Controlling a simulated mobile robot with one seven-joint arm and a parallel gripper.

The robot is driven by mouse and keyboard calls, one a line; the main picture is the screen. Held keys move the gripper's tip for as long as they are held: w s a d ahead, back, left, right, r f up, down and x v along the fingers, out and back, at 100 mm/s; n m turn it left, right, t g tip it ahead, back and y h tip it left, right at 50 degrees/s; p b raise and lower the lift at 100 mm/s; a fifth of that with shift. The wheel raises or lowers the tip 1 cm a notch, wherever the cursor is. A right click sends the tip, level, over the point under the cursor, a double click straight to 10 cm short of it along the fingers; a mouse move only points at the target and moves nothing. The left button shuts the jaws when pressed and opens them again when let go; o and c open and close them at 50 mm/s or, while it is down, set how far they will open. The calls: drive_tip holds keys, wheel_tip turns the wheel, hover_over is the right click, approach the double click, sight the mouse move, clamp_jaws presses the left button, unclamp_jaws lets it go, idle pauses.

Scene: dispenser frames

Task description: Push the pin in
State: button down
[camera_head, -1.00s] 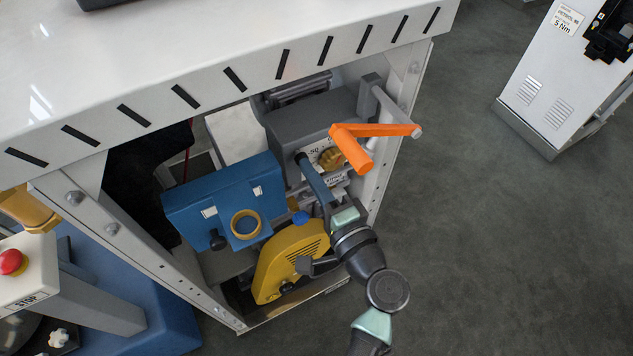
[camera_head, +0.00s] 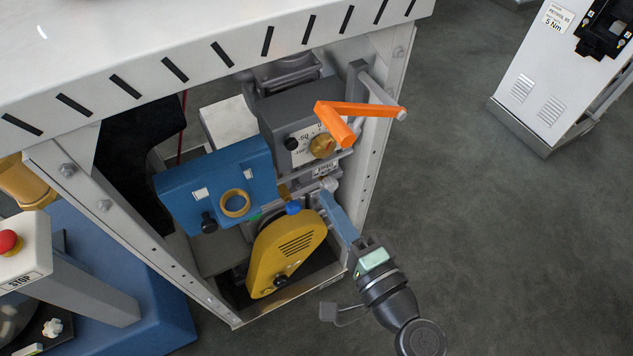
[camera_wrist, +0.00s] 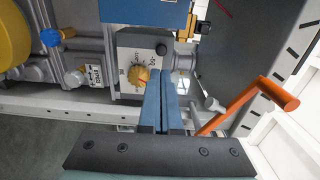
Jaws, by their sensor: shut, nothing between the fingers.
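A black round knob (camera_head: 291,144) sits on the face of a grey box (camera_head: 272,119), left of an orange-yellow dial (camera_head: 322,146). Another black knob (camera_head: 208,222) is on the blue block (camera_head: 178,190), left of its yellow ring. I cannot tell for sure which of them is the pin. My gripper (camera_head: 327,197) is shut and empty, its blue fingers below the dial and right of the yellow cover. In the wrist view my shut fingers (camera_wrist: 163,76) reach toward the grey box, with the dial (camera_wrist: 138,77) to their left and a black knob (camera_wrist: 161,49) beyond their tips.
An orange crank handle (camera_head: 358,110) juts out right of the dial. A yellow cover (camera_head: 286,255) with a blue knob (camera_head: 293,208) is below.

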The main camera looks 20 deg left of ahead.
drive_tip(key=shift+v, duration=1.45)
drive_tip(key=shift+r, duration=0.1)
drive_tip(key=shift+d, duration=0.1)
